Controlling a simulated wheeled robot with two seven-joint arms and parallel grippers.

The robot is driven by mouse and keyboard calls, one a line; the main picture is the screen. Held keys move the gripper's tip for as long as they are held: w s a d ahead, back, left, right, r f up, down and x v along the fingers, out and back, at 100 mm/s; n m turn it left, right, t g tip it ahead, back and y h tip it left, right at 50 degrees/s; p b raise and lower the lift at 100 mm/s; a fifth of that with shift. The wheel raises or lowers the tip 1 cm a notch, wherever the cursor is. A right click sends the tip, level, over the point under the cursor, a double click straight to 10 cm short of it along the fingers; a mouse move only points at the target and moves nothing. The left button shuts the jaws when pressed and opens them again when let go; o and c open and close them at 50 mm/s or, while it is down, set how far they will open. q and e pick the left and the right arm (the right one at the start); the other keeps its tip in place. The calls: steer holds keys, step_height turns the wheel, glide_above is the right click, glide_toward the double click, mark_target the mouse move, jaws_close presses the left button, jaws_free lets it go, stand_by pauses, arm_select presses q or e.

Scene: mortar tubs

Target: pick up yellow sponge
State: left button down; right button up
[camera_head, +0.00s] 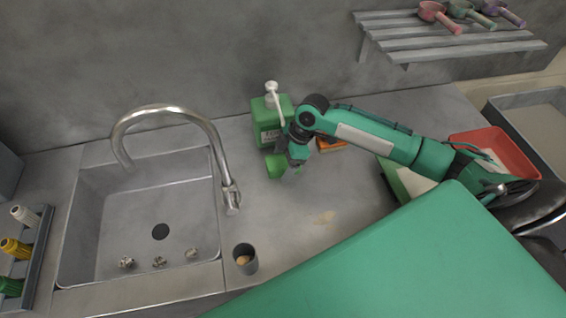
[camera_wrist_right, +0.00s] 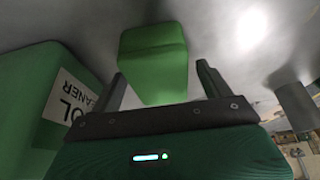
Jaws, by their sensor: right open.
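I see no plainly yellow sponge. A small green block (camera_head: 276,166), perhaps a sponge, is on the grey counter in front of the green cleaner bottle (camera_head: 268,124). My right gripper (camera_head: 296,168) is open, pointing down just right of the block. In the right wrist view, the green block (camera_wrist_right: 153,55) shows between and beyond the two fingers of the right gripper (camera_wrist_right: 162,72), and no grip on it shows. An orange block (camera_head: 331,145) lies on the counter behind my right arm, partly hidden. My left gripper is not in view.
The sink (camera_head: 140,215) and its curved tap (camera_head: 160,108) are to the left. A grey cup (camera_head: 245,260) stands by the front edge. A red tub (camera_head: 508,152) is at right, and a slatted shelf (camera_head: 450,42) holds scoops above. The counter's middle is fairly clear.

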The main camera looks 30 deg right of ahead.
steer(key=shift+f, duration=0.25)
stand_by(0.5)
steer(key=c, duration=1)
